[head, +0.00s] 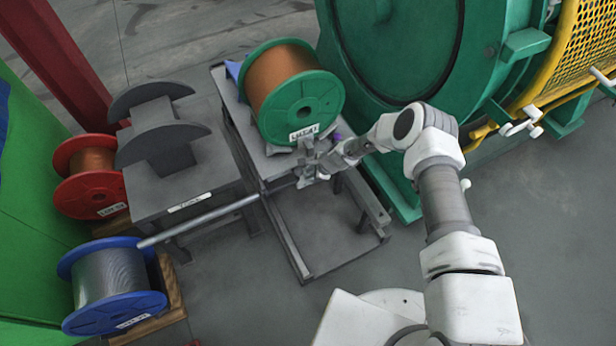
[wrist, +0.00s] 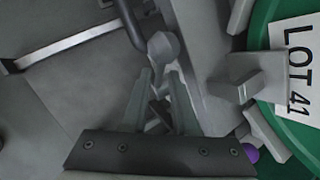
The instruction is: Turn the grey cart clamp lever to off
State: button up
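The grey cart (head: 225,100) stands in the middle of the head view and carries a green-flanged spool (head: 318,110) of copper-coloured wire labelled LOT 41. My gripper (head: 308,160) is at the cart's near end, just below the spool, and hides part of the clamp there. In the wrist view a grey rounded knob (wrist: 163,46), apparently the clamp lever's end, lies just beyond my fingertips. My gripper (wrist: 160,74) has its two fingers apart, with a gap between them. I cannot tell whether they touch the knob. The lever's setting is not readable.
A long grey bar (head: 200,217) sticks out left from the cart's near end. A grey stand (head: 150,187) with curved cradles, a red spool (head: 97,190) and a blue spool (head: 115,290) are left. The green machine (head: 400,60) with a yellow guard (head: 575,50) is right. Floor in front is clear.

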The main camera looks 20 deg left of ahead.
jog(key=shift+x, duration=0.95)
grip_shut()
dwell(0.8)
